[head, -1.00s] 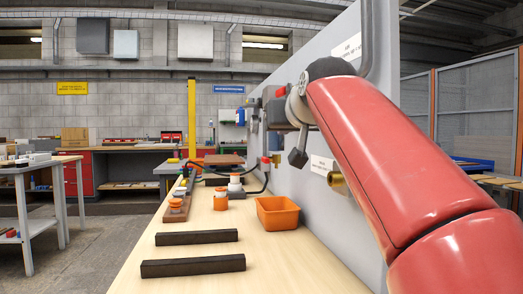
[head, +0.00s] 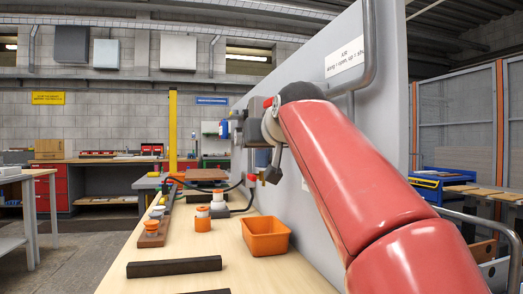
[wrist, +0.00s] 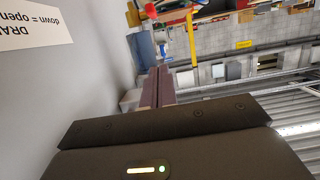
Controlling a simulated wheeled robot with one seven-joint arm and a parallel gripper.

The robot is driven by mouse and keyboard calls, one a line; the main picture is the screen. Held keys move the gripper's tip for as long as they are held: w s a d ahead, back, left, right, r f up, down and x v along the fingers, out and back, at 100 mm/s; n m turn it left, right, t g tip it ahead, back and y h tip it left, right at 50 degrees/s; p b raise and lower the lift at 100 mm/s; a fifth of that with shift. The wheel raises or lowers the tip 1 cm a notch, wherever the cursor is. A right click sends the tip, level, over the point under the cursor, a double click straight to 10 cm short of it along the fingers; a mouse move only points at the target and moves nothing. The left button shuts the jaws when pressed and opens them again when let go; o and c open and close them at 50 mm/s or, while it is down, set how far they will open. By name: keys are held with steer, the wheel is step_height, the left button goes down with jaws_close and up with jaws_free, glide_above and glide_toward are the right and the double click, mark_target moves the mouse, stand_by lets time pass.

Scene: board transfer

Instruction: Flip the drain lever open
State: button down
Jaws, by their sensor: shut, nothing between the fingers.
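My gripper (wrist: 160,80) is shut and empty in the wrist view. Its dark mauve fingers lie together and point along the grey wall panel (wrist: 50,95). The wrist picture is upside down. A white label (wrist: 30,28) on the panel reads "DRA…" and "down = open". I cannot make out the drain lever for certain; my red arm covers part of the panel in the head view. A brass fitting (head: 272,175) with a red part beside it shows below my wrist.
The workbench (head: 222,243) runs along the panel. A bent pipe (head: 370,45) stands out from the panel. The floor aisle left of the bench is clear.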

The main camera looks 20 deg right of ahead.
steer(key=p, duration=0.1)
glide_above(252, 177)
steer(key=shift+s+d+f, duration=0.1)
steer(key=shift+s+f, duration=0.15)
steer(key=shift+f, duration=0.2)
steer(key=shift+s+d+f, duration=0.1)
steer(key=shift+s+f, duration=0.1)
steer(key=shift+f, duration=0.25)
step_height(252, 177, down, 3)
steer(key=shift+w+r+b, duration=0.1)
steer(key=shift+b, duration=0.6)
steer(key=shift+f, duration=0.7)
steer(key=shift+b, duration=0.3)
steer(key=shift+f, duration=0.15)
steer(key=shift+f+t+b, duration=0.1)
steer(key=shift+t+b, duration=0.3)
steer(key=shift+b, duration=0.45)
